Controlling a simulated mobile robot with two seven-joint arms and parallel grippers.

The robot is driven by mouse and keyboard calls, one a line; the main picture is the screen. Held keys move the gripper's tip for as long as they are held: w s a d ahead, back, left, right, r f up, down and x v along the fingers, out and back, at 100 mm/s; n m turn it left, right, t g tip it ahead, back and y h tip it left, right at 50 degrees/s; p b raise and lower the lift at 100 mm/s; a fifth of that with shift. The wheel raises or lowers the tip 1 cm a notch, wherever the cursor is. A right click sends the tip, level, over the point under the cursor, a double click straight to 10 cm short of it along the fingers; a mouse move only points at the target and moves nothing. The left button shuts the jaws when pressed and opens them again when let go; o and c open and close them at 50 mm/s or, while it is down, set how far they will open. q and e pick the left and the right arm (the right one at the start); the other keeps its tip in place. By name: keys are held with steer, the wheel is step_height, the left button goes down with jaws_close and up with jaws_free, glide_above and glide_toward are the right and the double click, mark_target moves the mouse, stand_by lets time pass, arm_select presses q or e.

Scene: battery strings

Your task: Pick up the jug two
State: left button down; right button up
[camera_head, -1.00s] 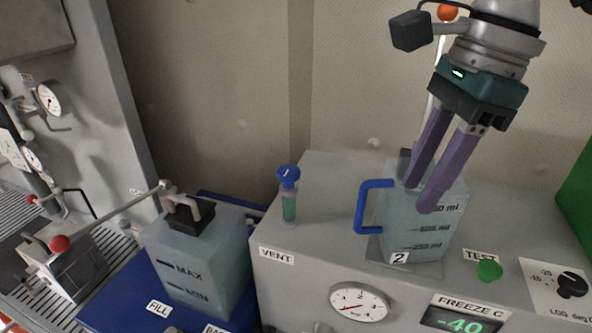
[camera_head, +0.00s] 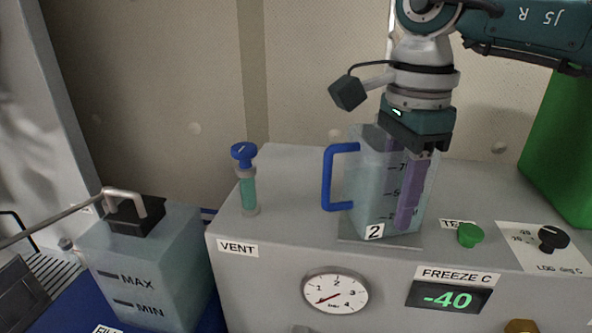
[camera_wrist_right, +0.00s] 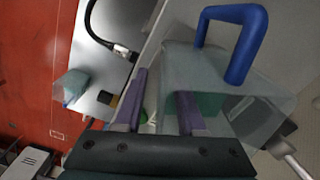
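Jug two (camera_head: 362,190) is a translucent, upright jug with a blue handle on its left and a "2" label. It stands on a plate on top of the grey machine. My right gripper (camera_head: 400,190) comes down from above at the jug's right part. Its purple fingers overlap the jug's upper body and are apart. In the right wrist view the jug (camera_wrist_right: 215,75) is at the right, and the gripper (camera_wrist_right: 163,84) has one finger overlapping it and one left of its near edge. I cannot tell whether a finger touches the wall. My left gripper is out of view.
The grey machine (camera_head: 275,255) has a blue-capped vent tube (camera_head: 247,185) at left and a green test button (camera_head: 470,235) near the jug. A dark-capped translucent tank (camera_head: 150,260) stands lower left. A green block (camera_head: 562,150) is at the right.

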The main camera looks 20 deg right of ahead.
steer(key=shift+f, duration=0.8)
steer(key=shift+r, duration=0.1)
steer(key=shift+c, duration=0.3)
jaws_close()
stand_by(0.3)
